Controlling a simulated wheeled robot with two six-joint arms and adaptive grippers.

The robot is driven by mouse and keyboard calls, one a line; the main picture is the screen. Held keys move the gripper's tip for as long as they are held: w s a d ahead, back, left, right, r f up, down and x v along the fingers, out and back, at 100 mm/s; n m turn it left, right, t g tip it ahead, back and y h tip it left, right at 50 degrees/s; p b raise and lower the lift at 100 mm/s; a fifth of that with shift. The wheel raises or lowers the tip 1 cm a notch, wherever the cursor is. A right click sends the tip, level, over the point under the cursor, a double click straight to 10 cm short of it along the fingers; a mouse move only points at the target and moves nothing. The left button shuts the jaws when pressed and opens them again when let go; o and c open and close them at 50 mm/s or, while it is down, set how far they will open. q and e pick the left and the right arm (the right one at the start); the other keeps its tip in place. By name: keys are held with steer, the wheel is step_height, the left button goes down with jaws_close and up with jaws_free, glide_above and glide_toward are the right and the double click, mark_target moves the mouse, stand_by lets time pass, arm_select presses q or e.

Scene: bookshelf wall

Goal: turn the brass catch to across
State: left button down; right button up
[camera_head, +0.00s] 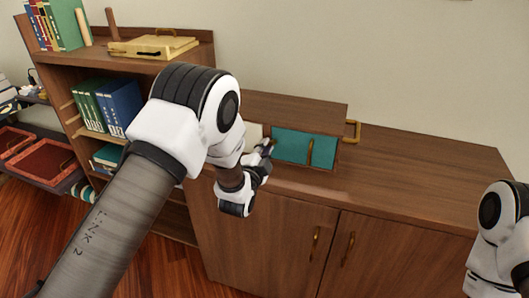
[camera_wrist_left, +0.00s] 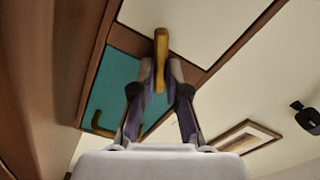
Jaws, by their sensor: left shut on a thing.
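The brass catch (camera_wrist_left: 161,45) is a short bar at the divider between a teal panel (camera_head: 290,146) and a cream panel (camera_head: 253,132) on the front of a low wooden cabinet (camera_head: 300,108). My left gripper (camera_head: 267,147) is at the catch, between the two panels. In the left wrist view its fingers (camera_wrist_left: 161,75) are closed on the lower end of the catch, whose upper part stands out above them. In the head view the fingers mostly hide the catch. My right gripper is out of view; only part of the right arm shows at the right edge.
The teal panel has a brass handle (camera_head: 310,151). Another brass handle (camera_head: 353,130) is on the cabinet's right side. The wooden counter (camera_head: 420,185) is clear to the right. A bookshelf (camera_head: 60,75) with books stands at the left, with a yellow box (camera_head: 153,47) on top.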

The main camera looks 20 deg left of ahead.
arm_select(q)
steer(key=m, duration=0.2)
steer(key=m+b, duration=0.2)
steer(key=m, duration=0.1)
steer(key=shift+f+m, duration=0.25)
steer(key=shift+m, duration=0.05)
steer(key=shift+d, duration=0.1)
stand_by(0.3)
steer(key=c, duration=1.2)
jaws_free()
steer(key=shift+s, duration=0.1)
steer(key=s, duration=1.2)
steer(key=shift+w, duration=0.1)
